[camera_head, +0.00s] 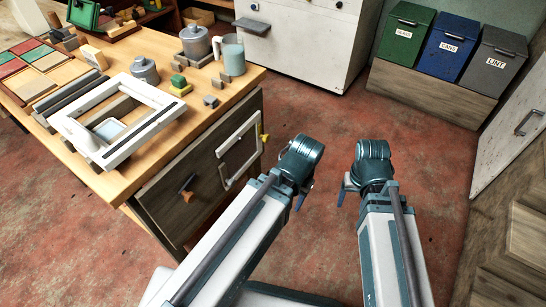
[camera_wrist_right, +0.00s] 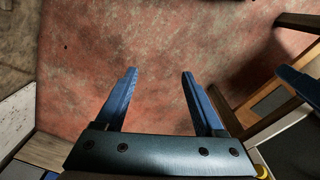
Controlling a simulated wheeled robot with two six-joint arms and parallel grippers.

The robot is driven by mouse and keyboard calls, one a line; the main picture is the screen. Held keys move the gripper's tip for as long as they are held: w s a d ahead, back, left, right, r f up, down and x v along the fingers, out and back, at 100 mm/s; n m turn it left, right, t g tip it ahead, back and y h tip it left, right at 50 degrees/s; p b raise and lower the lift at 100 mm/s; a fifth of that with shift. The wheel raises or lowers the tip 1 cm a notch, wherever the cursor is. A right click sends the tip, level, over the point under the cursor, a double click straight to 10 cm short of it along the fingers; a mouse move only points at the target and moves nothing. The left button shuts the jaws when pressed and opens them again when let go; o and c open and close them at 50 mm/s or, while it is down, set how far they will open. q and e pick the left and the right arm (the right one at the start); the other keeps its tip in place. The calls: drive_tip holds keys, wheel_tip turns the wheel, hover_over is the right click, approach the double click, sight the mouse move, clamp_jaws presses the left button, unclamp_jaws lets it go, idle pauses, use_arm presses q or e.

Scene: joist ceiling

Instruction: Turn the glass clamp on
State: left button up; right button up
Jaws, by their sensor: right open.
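Nothing in view is clearly marked as the glass clamp, so I cannot tell which part it is. A white rectangular frame (camera_head: 117,118) lies on the wooden table (camera_head: 215,107). A smaller white frame (camera_head: 224,176) with a yellow knob (camera_head: 265,138) is on the cabinet front, beside a dark knob (camera_head: 187,188). My right gripper (camera_head: 343,192) is over the floor, right of the cabinet and apart from it; in the right wrist view it is open and empty (camera_wrist_right: 159,72). My left gripper (camera_head: 303,195) is nearer the cabinet, its fingers partly hidden by its wrist.
Green (camera_head: 404,34), blue (camera_head: 450,45) and grey (camera_head: 495,58) bins stand at the back right. The red floor (camera_head: 400,125) before them is clear.

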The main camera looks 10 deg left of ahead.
wheel_tip(320, 180, down, 16)
drive_tip(key=w+m+y+b, duration=0.2)
drive_tip(key=w+b, duration=0.1)
drive_tip(key=b, duration=1)
drive_tip(key=m+t+y+b, duration=0.6)
drive_tip(key=m+y+b, duration=0.3)
drive_tip(key=m+y, duration=0.8)
approach(268, 139)
drive_tip(key=shift+m+h, duration=0.8)
drive_tip(key=x, duration=0.3)
drive_tip(key=r+x, duration=0.1)
drive_tip(key=x, duration=0.4)
drive_tip(key=shift+a+r, duration=0.2)
drive_tip(key=shift+a, duration=0.15)
drive_tip(key=shift+s, duration=0.1)
clamp_jaws()
